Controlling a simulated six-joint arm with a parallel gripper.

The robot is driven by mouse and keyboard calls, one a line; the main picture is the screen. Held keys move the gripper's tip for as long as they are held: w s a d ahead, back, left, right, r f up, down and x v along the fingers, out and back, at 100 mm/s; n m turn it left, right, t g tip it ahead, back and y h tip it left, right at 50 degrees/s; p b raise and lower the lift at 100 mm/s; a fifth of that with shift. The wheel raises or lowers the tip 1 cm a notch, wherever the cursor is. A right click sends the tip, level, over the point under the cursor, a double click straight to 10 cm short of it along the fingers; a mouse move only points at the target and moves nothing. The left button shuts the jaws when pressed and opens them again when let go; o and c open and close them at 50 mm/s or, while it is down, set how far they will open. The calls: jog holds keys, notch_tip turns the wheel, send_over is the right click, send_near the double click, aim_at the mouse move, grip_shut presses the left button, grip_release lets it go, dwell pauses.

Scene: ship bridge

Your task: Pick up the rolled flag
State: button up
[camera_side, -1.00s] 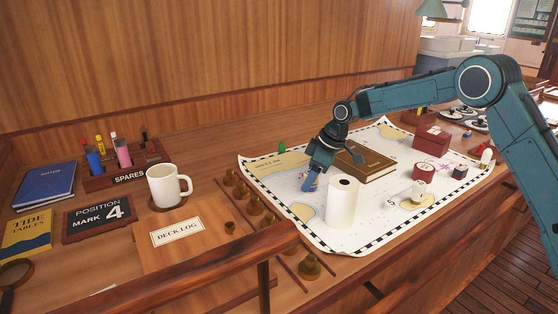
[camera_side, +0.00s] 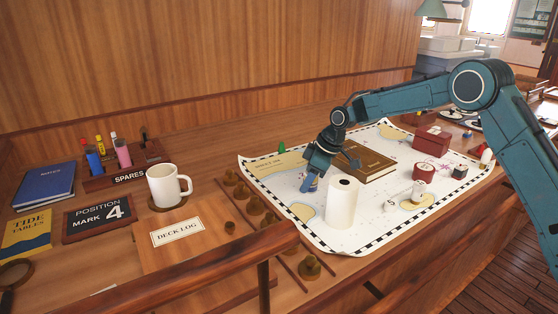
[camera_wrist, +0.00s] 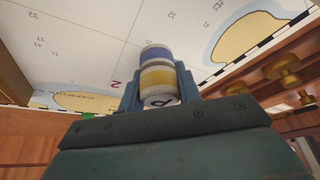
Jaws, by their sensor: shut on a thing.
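The rolled flag (camera_wrist: 158,75) is a short cylinder with blue, yellow and pale bands and a dark letter on its near end. It sits between the fingers of my gripper (camera_wrist: 160,84) in the wrist view, with a finger against each side. In the side view my gripper (camera_side: 308,186) points down over the chart, left of the white paper roll. The flag (camera_side: 312,184) shows there only as a small blue and yellow patch, mostly hidden by the fingers. I cannot tell whether it touches the chart.
The white paper roll (camera_side: 342,204) stands close to the right of my gripper. A brown book (camera_side: 367,164) lies behind it on the chart (camera_side: 270,172). Several brass weights (camera_side: 310,267) are to the left and front. A white mug (camera_side: 165,184) stands farther left.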

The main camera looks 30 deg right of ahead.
jog(key=shift+r, duration=0.15)
notch_tip(320, 180, up, 20)
dwell(1.0)
dwell(0.7)
